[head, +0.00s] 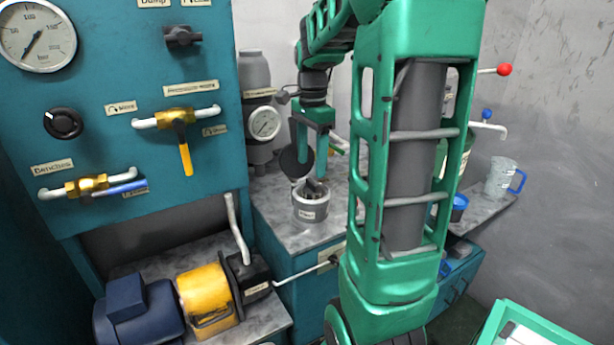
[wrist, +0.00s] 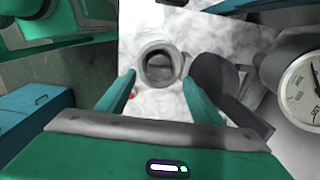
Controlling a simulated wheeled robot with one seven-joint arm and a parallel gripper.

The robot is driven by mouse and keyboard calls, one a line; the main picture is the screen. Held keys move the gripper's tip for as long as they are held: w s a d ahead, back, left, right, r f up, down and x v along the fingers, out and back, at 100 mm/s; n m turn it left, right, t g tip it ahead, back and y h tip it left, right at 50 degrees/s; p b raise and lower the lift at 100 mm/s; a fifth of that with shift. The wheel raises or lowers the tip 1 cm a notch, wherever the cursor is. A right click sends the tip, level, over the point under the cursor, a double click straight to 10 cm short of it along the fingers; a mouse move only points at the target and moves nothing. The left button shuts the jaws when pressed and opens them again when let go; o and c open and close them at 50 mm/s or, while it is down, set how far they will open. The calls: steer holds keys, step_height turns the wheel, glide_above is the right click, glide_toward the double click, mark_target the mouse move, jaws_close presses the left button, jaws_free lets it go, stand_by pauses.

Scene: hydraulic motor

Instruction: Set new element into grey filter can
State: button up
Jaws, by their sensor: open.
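The grey filter can (head: 310,204) stands upright on the counter, with a small label on its front. A round dark lid (head: 293,166) stands raised beside its mouth. In the wrist view the can (wrist: 146,67) shows from above as a thick ring, and the dark lid (wrist: 208,72) is to its right. Something grey and dark shows inside the can; I cannot tell whether it is the new element. My gripper (head: 313,170) is over the can, fingers pointing down. In the wrist view my gripper (wrist: 160,82) is open, its fingertips apart on either side of the can's mouth, with nothing between them.
A teal panel (head: 215,215) with gauges and valves stands left. A grey cylinder with a gauge (head: 264,122) stands behind the can. A yellow and blue motor (head: 205,298) sits lower left. A clear jug (head: 500,178) is on the right shelf. A green-edged tray (head: 545,314) is lower right.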

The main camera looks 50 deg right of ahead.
step_height(320, 180, up, 5)
steer(key=s+a+f+n, duration=0.5)
steer(key=s+a+n, duration=0.1)
steer(key=s, duration=0.4)
steer(key=s+a+f+n, duration=0.6)
steer(key=s+n, duration=0.2)
steer(key=s, duration=0.1)
steer(key=shift+s+a+f, duration=0.2)
steer(key=shift+s+a, duration=0.05)
steer(key=shift+s, duration=0.1)
steer(key=shift+w, duration=0.1)
steer(key=shift+w+f, duration=0.2)
steer(key=shift+w, duration=0.3)
